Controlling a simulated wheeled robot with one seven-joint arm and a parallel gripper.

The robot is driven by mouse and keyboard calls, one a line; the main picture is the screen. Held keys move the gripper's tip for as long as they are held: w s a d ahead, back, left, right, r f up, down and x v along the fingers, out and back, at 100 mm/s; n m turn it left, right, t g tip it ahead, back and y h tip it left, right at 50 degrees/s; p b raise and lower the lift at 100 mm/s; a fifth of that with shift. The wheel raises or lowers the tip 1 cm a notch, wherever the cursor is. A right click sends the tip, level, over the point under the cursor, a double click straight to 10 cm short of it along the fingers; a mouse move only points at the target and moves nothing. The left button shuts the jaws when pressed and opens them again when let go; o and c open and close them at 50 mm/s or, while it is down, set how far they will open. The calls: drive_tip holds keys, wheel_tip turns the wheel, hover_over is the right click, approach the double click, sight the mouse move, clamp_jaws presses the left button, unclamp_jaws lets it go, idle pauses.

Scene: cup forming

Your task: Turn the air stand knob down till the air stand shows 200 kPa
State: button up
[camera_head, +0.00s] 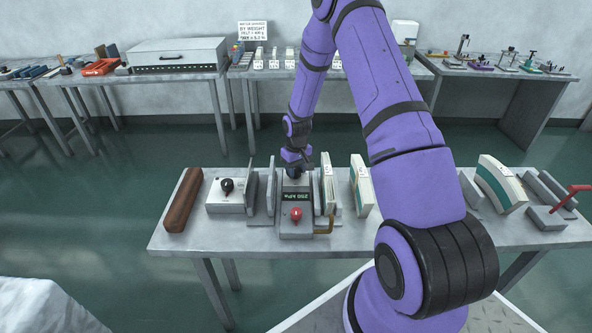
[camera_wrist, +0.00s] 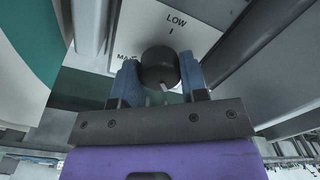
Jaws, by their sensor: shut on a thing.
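The air stand (camera_head: 296,232) is a grey unit on the near bench, with a dark lit display (camera_head: 296,197) showing kPa. The display text looks upside down and its digits are too small to read surely. My gripper (camera_head: 293,175) is at the back end of the stand, beyond the display. In the wrist view my gripper (camera_wrist: 160,80) has its two blue fingers shut on either side of a round black knob (camera_wrist: 158,64). A white plate (camera_wrist: 180,25) behind the knob reads LOW, with a partly hidden word starting MA.
A white box with a black knob (camera_head: 227,186) and a brown block (camera_head: 183,200) stand left. Cream-and-green panels (camera_head: 360,185) stand close on the right.

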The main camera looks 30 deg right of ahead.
sight(296, 169)
drive_tip(key=shift+n, duration=1.5)
drive_tip(key=o, duration=0.9)
drive_tip(key=shift+r, duration=0.1)
wheel_tip(296, 169, up, 11)
drive_tip(key=shift+d+f, duration=0.1)
drive_tip(key=shift+f, duration=0.1)
drive_tip(key=shift+w+r, duration=0.1)
